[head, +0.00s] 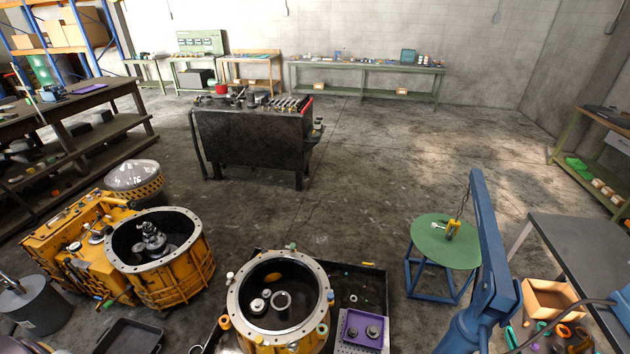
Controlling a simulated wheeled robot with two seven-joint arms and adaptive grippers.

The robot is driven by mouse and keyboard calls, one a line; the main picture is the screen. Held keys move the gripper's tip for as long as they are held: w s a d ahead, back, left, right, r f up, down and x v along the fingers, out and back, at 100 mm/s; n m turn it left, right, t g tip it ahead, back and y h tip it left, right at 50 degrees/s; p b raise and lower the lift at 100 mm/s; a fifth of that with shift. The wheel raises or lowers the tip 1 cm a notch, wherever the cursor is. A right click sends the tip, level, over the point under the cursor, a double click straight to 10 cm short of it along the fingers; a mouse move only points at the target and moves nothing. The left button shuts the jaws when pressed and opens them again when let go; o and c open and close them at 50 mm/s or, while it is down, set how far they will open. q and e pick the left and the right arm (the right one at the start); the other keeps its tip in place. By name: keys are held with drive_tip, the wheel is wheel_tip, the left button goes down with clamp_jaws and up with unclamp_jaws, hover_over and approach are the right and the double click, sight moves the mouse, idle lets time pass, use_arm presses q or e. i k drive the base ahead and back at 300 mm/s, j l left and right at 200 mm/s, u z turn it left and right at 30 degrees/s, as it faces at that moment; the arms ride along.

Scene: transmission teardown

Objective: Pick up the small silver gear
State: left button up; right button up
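Two small grey-silver gear-like parts sit in a purple tray at the bottom right of centre, a left one (352,331) and a right one (373,332). Inside the open yellow housing (246,330) at bottom centre are a small silver round part (257,305) and a silver ring-like part (281,300). I cannot tell which of these is the small silver gear. Neither of my grippers is in view.
A larger yellow housing (183,288) stands left. A blue hoist (482,235) and green round table (430,246) stand right. The middle floor is clear up to a dark workbench (255,140).

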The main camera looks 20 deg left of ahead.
sight(266, 293)
drive_tip(key=u, duration=1.15)
